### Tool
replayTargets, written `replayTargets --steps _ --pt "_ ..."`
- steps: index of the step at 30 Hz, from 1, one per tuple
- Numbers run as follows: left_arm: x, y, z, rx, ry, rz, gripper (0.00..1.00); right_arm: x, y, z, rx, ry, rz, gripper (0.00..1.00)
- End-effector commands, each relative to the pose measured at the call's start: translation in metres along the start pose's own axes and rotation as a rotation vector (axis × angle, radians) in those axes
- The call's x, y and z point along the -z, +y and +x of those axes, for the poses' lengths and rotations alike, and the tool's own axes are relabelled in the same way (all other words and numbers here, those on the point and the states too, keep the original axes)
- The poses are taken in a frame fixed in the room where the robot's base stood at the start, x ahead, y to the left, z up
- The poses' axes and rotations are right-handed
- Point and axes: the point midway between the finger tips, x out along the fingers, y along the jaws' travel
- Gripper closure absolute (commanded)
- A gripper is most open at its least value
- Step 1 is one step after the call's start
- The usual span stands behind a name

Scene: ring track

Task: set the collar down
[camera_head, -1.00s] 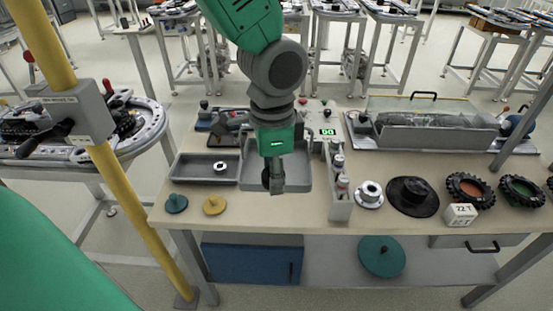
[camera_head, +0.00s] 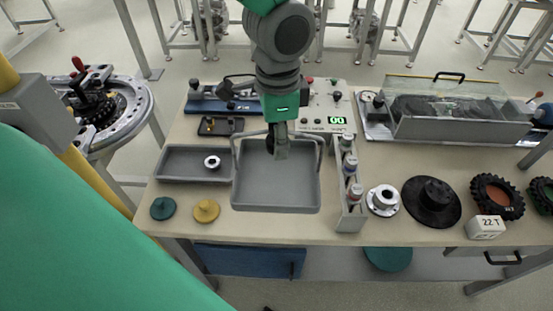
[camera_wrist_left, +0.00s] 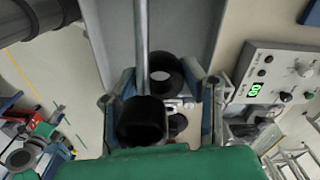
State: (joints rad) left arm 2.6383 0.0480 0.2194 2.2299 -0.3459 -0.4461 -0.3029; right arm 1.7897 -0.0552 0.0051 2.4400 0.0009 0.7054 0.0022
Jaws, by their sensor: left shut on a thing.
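My left gripper (camera_head: 281,154) points down over the back part of the wide grey tray (camera_head: 275,208). It is shut on a dark round piece, the collar (camera_head: 270,145), which shows partly at its left side. In the left wrist view, black ring shapes lie between the fingers of my left gripper (camera_wrist_left: 168,100); the nearer one (camera_wrist_left: 142,120) and the farther one (camera_wrist_left: 165,75) overlap the finger area, and I cannot tell how they are seated. The gap between the collar and the tray floor is unclear. My right gripper is out of view.
A shallow grey tray (camera_head: 180,170) with a pale metal nut (camera_head: 212,162) stands left of the wide tray. A bottle rack (camera_head: 347,205) borders it on the right, with a metal flange (camera_head: 383,201) and black hub (camera_head: 432,203) beyond. A control box (camera_head: 325,112) stands behind.

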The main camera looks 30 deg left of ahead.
Motion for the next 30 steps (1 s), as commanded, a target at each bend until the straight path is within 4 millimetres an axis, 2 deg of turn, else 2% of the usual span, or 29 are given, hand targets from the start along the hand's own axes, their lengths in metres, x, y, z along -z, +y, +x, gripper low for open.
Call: replayTargets --steps 3,10,16,28,29,30 --pt "-0.001 0.002 0.024 -0.001 -0.006 0.002 0.97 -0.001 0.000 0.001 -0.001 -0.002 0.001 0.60" --pt "-0.003 -0.005 0.050 -0.006 -0.001 0.002 0.97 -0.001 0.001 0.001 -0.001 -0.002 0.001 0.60" --pt "-0.006 -0.007 0.080 -0.010 0.002 0.001 0.97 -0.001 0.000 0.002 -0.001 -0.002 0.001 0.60" --pt "-0.002 -0.004 0.086 -0.004 0.001 0.001 0.97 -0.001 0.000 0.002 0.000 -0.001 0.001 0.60" --pt "-0.002 -0.004 0.086 -0.004 0.000 0.001 0.59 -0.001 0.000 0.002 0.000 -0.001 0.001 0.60" --pt "-0.002 -0.003 0.086 -0.004 0.001 0.001 0.45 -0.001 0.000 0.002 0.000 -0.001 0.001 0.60"
